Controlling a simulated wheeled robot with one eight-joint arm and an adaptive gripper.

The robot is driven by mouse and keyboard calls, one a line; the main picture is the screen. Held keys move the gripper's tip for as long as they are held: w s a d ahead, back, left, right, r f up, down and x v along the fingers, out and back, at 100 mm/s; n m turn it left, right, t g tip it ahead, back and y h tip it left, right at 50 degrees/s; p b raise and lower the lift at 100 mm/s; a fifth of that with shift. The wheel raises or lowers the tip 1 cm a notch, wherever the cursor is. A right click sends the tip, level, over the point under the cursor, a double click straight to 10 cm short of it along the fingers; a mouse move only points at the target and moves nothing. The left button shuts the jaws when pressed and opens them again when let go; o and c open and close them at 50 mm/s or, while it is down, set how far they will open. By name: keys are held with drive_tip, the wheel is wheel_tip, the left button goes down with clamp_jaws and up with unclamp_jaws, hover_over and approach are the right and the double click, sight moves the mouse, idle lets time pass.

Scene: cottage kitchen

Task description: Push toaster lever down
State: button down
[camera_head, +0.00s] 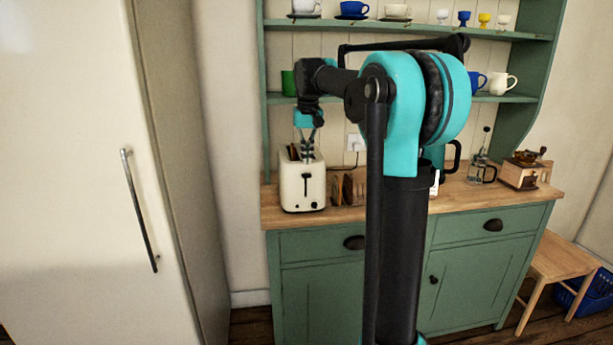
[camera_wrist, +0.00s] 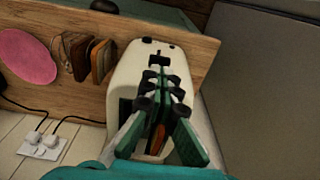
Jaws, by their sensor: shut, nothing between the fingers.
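The cream toaster (camera_head: 291,192) stands at the left end of the wooden counter; it also shows in the wrist view (camera_wrist: 123,75). Its dark lever (camera_head: 307,176) is near the top of the slot on the front face. In the wrist view the lever (camera_wrist: 158,59) lies just beyond my fingertips. My gripper (camera_head: 308,158) points down above the front part of the toaster. In the wrist view my gripper (camera_wrist: 160,80) is shut and empty, and its fingers hide part of the toaster's top. I cannot tell whether the fingertips touch the toaster. Something brown (camera_wrist: 157,140) shows in a toaster slot.
A rack with brown slices (camera_head: 348,188) stands close to the right of the toaster. A wall socket (camera_wrist: 42,145) with plugs and cables is behind. A tall cream fridge (camera_head: 80,150) stands to the left. A coffee grinder (camera_head: 522,175) stands at the counter's right end.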

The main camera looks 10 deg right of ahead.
sight(307, 175)
drive_tip(key=shift+w+f, duration=0.15)
drive_tip(key=shift+f, duration=1.65)
wheel_tip(307, 175, down, 7)
drive_tip(key=s, duration=0.1)
drive_tip(key=s+r, duration=0.1)
drive_tip(key=s, duration=0.1)
wheel_tip(307, 175, up, 12)
drive_tip(key=s, duration=0.1)
